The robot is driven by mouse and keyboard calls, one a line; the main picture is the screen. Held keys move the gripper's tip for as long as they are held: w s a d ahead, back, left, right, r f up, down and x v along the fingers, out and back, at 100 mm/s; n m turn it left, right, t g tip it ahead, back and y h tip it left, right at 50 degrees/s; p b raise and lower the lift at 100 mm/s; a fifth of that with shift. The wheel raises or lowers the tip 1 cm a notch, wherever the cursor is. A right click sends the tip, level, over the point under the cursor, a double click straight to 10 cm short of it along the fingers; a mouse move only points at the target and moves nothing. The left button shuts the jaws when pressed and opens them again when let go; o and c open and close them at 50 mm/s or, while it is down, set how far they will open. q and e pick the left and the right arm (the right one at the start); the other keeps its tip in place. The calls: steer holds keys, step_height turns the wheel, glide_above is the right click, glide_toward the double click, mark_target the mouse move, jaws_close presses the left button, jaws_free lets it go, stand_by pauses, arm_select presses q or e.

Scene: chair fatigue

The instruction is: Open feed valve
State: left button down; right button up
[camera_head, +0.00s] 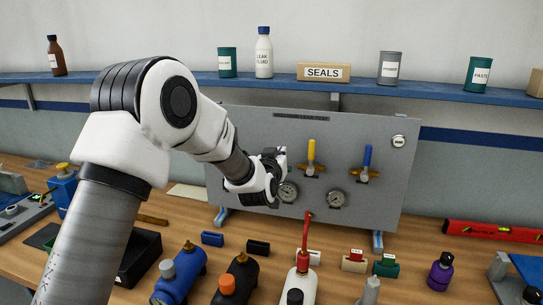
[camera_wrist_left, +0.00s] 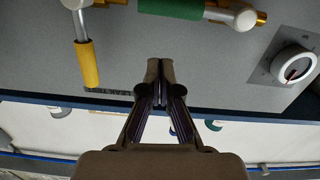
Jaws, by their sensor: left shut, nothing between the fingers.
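A grey upright panel (camera_head: 235,140) stands on the bench and carries the valves. A yellow-handled valve (camera_head: 311,150) has its handle pointing up, and a blue-handled valve (camera_head: 367,158) to its right also points up. In the left wrist view the yellow handle (camera_wrist_left: 87,62) shows at the left, and a green handle (camera_wrist_left: 170,8) lies crosswise at the top edge. My arm mostly hides the green handle in the head view. My left gripper (camera_head: 277,160) is at the panel, left of the yellow valve. Its fingertips (camera_wrist_left: 160,70) are together and empty, apart from the green handle. No label names the feed valve legibly.
Two gauges (camera_head: 337,199) sit low on the panel. A white round dial (camera_wrist_left: 295,65) shows at the right in the wrist view. A red level (camera_head: 490,231) lies at the right. A blue shelf (camera_head: 300,81) runs behind.

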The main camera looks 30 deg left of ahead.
arm_select(q)
steer(key=b+v, duration=0.3)
steer(key=v, duration=0.7)
steer(key=shift+s+r+b, duration=0.2)
steer(key=shift+s+b, duration=0.05)
steer(key=shift+b, duration=0.1)
steer(key=shift+w+f, duration=0.1)
steer(key=shift+w, duration=0.05)
